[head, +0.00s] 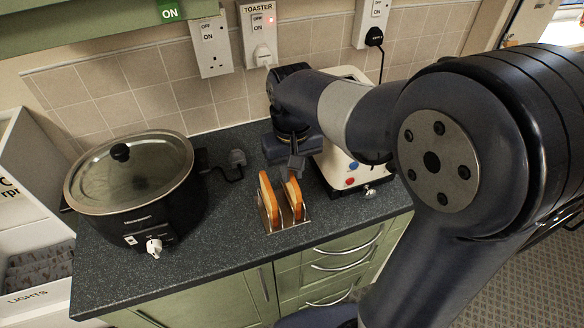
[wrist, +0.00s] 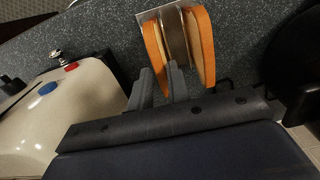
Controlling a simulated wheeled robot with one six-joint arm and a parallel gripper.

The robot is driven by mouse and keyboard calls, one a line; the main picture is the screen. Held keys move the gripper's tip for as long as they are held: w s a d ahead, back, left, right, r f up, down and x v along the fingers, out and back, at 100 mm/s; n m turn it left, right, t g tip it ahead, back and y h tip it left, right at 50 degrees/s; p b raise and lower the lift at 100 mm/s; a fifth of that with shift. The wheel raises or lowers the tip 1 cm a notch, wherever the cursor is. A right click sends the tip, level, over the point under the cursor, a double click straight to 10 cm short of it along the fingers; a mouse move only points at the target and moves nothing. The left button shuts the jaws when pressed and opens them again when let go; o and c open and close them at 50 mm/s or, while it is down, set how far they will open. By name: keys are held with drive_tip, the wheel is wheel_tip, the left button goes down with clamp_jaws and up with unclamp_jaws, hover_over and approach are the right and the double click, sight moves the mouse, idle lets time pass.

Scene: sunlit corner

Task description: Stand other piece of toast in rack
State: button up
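A metal toast rack (head: 284,228) stands on the dark worktop with two slices of toast upright in it. It also shows at the top of the wrist view (wrist: 176,36). The left slice (head: 267,203) in the head view is clear of my gripper; the wrist view shows it on the right (wrist: 203,45). The other slice (head: 293,199), nearer the toaster, lies between my fingers and appears on the left in the wrist view (wrist: 153,52). My gripper (head: 296,167) comes from above, and its fingers (wrist: 160,80) appear closed on that slice. Their exact contact is partly hidden.
The cream toaster (head: 350,178) with red and blue buttons stands close right of the rack; it also fills the wrist view's left (wrist: 75,115). A black slow cooker (head: 135,205) with a glass lid stands at left.

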drive_tip(key=o, duration=0.4)
wheel_tip(320, 180, up, 11)
drive_tip(key=shift+f, duration=0.1)
idle(0.4)
